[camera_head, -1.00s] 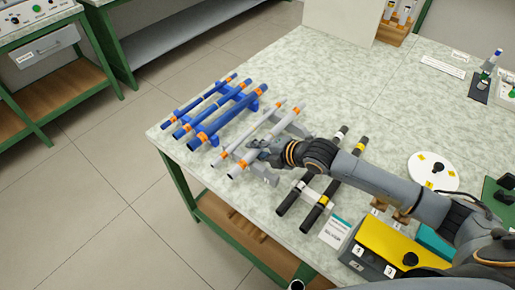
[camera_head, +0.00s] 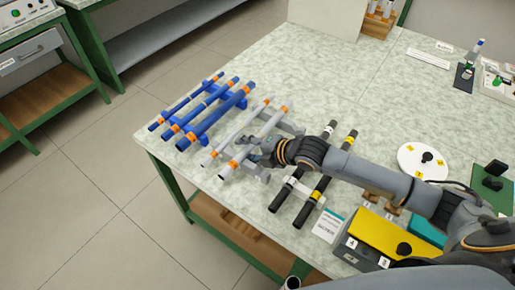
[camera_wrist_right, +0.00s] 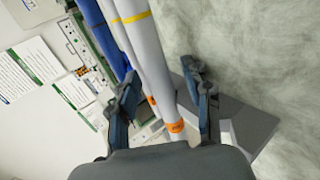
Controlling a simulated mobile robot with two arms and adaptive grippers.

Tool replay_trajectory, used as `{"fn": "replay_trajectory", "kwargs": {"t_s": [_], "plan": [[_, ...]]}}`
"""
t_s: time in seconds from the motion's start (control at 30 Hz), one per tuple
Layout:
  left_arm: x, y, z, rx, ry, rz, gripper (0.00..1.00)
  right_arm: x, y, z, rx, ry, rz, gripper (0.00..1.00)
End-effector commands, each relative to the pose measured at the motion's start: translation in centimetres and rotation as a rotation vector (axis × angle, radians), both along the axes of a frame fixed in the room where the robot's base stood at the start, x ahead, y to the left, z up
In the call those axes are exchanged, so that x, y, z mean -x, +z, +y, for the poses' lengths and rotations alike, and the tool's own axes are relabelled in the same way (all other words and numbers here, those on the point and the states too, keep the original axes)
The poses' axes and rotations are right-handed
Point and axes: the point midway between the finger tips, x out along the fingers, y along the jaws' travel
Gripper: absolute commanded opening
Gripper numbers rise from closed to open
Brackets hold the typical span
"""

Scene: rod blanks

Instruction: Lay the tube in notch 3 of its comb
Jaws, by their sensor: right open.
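Two pale grey-white tubes with orange bands lie side by side, slanting across a grey comb in the head view. The outer tube (camera_head: 240,129) is nearer the blue tubes, and the inner tube (camera_head: 268,125) is nearer my right arm. The grey comb (camera_head: 291,127) shows a bare part beyond the inner tube. My right gripper (camera_head: 252,150) is over the near part of the inner tube. In the right wrist view my right gripper (camera_wrist_right: 162,100) is open, with pale tube length between its fingers. Notch numbers cannot be read. My left gripper is not in view.
Several blue tubes (camera_head: 215,118) lie on a blue comb to the left. Two black rods (camera_head: 318,185) with white and yellow bands lie to the right. A yellow-topped box (camera_head: 385,236) and a white disc (camera_head: 410,158) are further right. The table's left edge is close.

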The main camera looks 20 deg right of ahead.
Motion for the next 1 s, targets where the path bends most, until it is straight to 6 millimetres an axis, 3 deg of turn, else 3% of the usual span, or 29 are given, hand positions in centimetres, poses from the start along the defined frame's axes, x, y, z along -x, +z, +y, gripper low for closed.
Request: {"fn": "replay_trajectory", "kwargs": {"t_s": [0.5, 1.0], "plan": [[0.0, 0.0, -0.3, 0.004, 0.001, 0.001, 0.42, 6.3, 5.5, -5.0, 0.004, 0.001, -0.002, 0.49], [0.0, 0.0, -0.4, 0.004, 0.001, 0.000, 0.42, 7.5, 6.6, -5.8, -0.001, 0.000, -0.002, 0.49]]}}
